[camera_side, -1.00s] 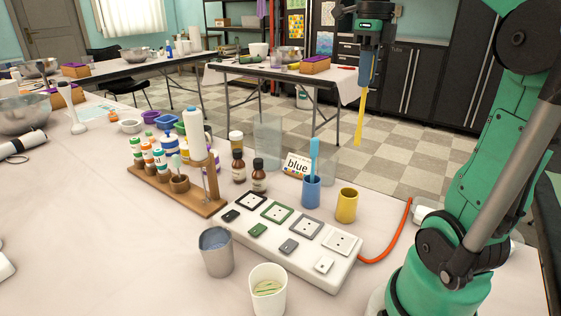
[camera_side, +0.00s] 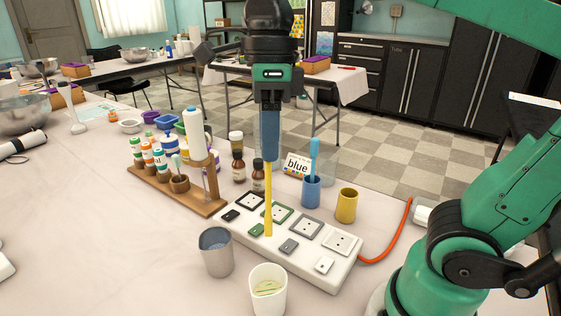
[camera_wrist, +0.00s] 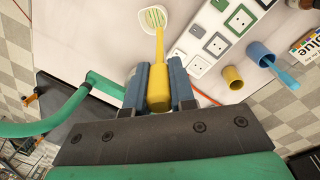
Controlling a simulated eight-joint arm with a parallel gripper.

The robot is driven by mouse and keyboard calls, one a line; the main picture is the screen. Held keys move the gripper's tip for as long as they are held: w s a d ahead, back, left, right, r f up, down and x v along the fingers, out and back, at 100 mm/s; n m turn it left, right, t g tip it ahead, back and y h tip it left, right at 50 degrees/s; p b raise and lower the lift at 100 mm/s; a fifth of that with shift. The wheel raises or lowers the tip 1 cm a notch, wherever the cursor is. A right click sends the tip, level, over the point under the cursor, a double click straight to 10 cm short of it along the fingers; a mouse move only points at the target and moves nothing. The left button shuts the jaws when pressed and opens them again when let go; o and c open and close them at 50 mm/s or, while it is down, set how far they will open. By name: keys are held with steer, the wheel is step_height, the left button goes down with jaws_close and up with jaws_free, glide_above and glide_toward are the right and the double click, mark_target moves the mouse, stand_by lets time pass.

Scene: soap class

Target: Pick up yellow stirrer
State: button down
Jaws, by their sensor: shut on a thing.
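The yellow stirrer (camera_side: 268,205) hangs upright, pointing down, from my gripper (camera_side: 269,158). In the side view its lower end shows in front of the white power strip; I cannot tell its exact height. In the wrist view, the two blue fingers of my gripper (camera_wrist: 158,78) are shut on the thick end of the yellow stirrer (camera_wrist: 158,88). Its far end overlaps the white cup (camera_wrist: 145,26) in that picture. A yellow cup (camera_side: 346,206) stands empty-looking at the right of the table and also shows in the wrist view (camera_wrist: 233,78).
A white power strip (camera_side: 335,268) lies below my gripper. A blue cup (camera_side: 311,194) holds a blue stirrer (camera_side: 314,155). A metal cup (camera_side: 217,257) and a white cup (camera_side: 267,296) with pale liquid stand in front. A wooden rack (camera_side: 150,184) and brown bottles are behind left.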

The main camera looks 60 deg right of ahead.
steer(key=shift+s+a+f+n, duration=0.3)
steer(key=shift+s+a, duration=0.05)
steer(key=shift+a, duration=0.35)
steer(key=shift+f, duration=0.2)
glide_above(269, 236)
steer(key=shift+w+d+f, duration=0.15)
steer(key=shift+f, duration=2.25)
step_height(269, 236, down, 8)
steer(key=shift+s+a+r, duration=0.2)
steer(key=shift+s+a, duration=0.05)
steer(key=shift+a, duration=0.15)
steer(key=shift+d, duration=0.15)
